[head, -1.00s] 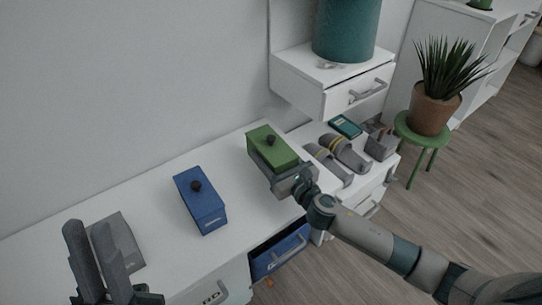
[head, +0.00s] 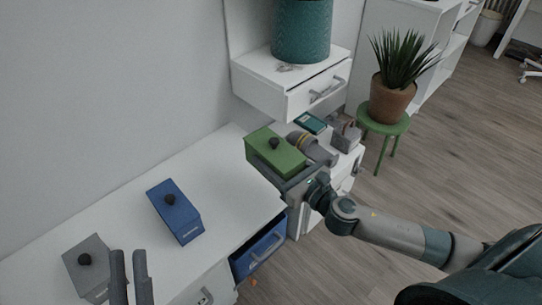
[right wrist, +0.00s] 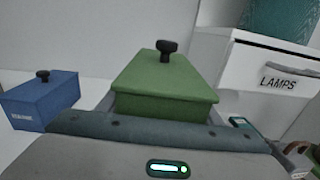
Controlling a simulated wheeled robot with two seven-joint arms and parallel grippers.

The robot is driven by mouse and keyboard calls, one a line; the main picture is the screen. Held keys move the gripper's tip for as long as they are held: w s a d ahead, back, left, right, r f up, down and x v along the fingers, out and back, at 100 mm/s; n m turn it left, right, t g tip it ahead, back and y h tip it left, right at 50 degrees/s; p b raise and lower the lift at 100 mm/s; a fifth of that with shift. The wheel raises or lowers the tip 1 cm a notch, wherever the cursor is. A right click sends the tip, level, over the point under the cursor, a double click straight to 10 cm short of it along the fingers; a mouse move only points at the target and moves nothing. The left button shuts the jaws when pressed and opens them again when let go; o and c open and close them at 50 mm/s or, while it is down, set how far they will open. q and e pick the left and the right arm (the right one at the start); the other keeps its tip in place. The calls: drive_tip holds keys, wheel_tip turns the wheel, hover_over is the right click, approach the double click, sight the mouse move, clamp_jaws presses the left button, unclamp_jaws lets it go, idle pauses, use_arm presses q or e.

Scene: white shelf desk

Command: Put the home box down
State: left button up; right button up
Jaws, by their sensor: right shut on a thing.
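A green lidded box (head: 277,150) with a dark knob is in my right gripper (head: 282,172), level and near the desk's front edge. It seems to be held above the desk top, and it partly covers the slippers behind it. No label shows on it, so I cannot confirm it is the home box. In the right wrist view the green box (right wrist: 165,82) sits between the jaws, knob up. My left gripper (head: 128,262) is at the bottom left, its two fingers apart with nothing between them.
A blue box (head: 176,215) and a grey box (head: 88,262) stand on the white desk (head: 130,205). Grey slippers (head: 322,150) and a teal item (head: 311,123) lie right. A blue drawer (head: 258,248) is partly open below. A drawer unit (head: 290,92) overhangs the back.

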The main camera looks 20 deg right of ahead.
idle(0.3)
drive_tip(key=s+a+r+m+h, duration=0.2)
drive_tip(key=a+r+m+h, duration=0.1)
drive_tip(key=r, duration=0.4)
drive_tip(key=shift+s+a+r+t+h, duration=0.35)
drive_tip(key=shift+a+h, duration=0.45)
drive_tip(key=shift+a, duration=0.2)
drive_tip(key=shift+a, duration=0.1)
